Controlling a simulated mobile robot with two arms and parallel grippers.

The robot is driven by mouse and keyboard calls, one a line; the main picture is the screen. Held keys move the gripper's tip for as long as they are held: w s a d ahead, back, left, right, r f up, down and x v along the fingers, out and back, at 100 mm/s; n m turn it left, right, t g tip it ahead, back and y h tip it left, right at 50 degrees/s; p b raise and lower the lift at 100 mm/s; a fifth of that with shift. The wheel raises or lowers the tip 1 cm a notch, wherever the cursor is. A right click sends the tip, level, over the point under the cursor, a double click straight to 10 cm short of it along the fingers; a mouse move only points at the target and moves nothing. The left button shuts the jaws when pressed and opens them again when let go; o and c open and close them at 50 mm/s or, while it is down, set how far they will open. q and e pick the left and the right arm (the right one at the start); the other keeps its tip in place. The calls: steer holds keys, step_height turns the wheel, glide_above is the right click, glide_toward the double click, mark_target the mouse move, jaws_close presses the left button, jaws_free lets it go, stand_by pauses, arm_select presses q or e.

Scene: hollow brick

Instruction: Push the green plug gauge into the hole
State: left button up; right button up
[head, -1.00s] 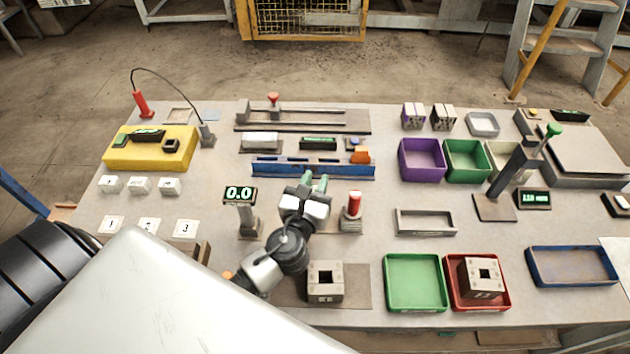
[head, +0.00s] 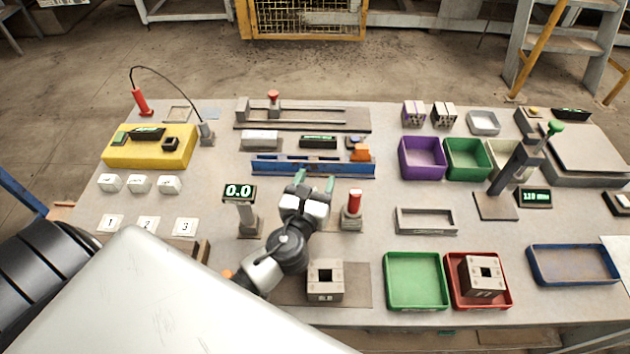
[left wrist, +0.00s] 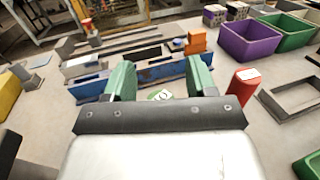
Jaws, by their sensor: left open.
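My left gripper (head: 314,184) has green fingertips and is open. It is above the table in front of the blue rail, between the 0.0 display stand and the red plug gauge (head: 354,203). In the left wrist view, a small green-and-white top, likely the green plug gauge (left wrist: 160,95), shows between the spread fingers (left wrist: 160,78), partly hidden by the gripper body. I cannot make it out in the head view. A hollow brick (head: 325,272) with a square hole stands on a dark mat. A second hollow brick (head: 484,274) sits in the red tray. My right gripper is not in view.
The 0.0 display (head: 239,192) stands left of the gripper. The blue rail (head: 313,168) lies behind it. An empty green tray (head: 416,283) is right of the mat. Purple (head: 422,158) and green (head: 467,159) bins stand at the back right.

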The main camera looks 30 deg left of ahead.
arm_select(q)
steer(key=s+d+b, duration=0.2)
steer(key=s+b, duration=0.1)
steer(key=s, duration=0.7)
steer(key=shift+s, duration=0.35)
